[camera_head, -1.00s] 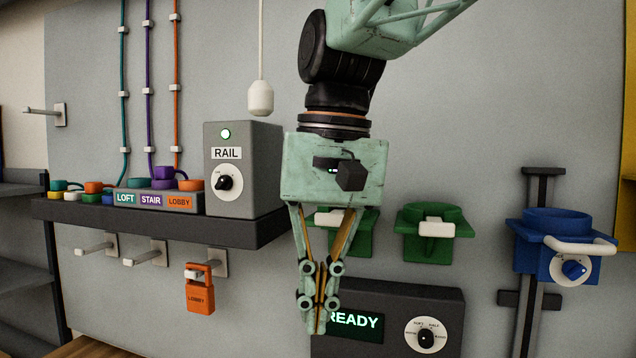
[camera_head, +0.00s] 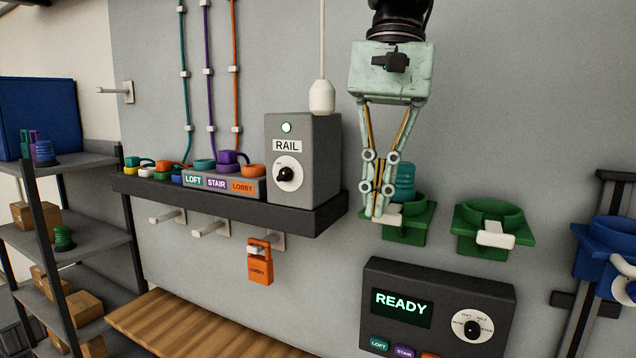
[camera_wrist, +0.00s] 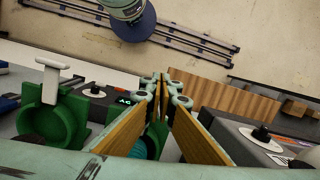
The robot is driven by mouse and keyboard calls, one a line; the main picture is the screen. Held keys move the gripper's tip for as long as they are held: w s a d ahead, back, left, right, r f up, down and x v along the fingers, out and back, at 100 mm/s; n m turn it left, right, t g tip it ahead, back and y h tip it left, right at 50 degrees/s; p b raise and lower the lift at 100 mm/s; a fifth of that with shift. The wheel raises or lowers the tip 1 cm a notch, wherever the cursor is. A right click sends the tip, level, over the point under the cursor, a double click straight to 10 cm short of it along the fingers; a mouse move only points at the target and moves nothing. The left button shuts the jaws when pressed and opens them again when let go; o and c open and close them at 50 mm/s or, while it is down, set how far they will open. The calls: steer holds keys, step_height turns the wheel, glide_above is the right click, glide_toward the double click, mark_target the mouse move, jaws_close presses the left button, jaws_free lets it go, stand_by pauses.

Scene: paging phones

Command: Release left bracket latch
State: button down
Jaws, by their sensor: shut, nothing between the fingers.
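The left green bracket (camera_head: 412,228) is on the wall and holds a teal ribbed cylinder (camera_head: 405,180). Its white latch (camera_head: 394,217) shows at the front, partly covered by my fingertips. My gripper (camera_head: 378,217) points down with its fingers shut and empty, its tips at or just in front of the latch. I cannot tell whether they touch. In the wrist view the fingers (camera_wrist: 165,82) hide most of the left bracket, and a bit of the teal cylinder (camera_wrist: 139,150) shows behind them. The latch cannot be made out there.
A second green bracket (camera_head: 467,240) with a white latch (camera_head: 496,235) is to the right, empty. The READY panel (camera_head: 402,304) is below. The dark shelf with the RAIL box (camera_head: 302,160) is to the left.

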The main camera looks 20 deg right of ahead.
steer(key=w+d+r+m+g+p, duration=0.1)
steer(key=w+d+r+m+p, duration=0.1)
steer(key=w+d+r+p, duration=0.3)
step_height(320, 180, up, 4)
steer(key=shift+w+d+y, duration=0.25)
steer(key=shift+d+y, duration=0.15)
steer(key=shift+d, duration=0.4)
steer(key=shift+f, duration=0.15)
steer(key=shift+p+x, duration=0.4)
steer(key=shift+x, duration=4.45)
steer(key=shift+s, duration=0.2)
steer(key=shift+a, duration=0.1)
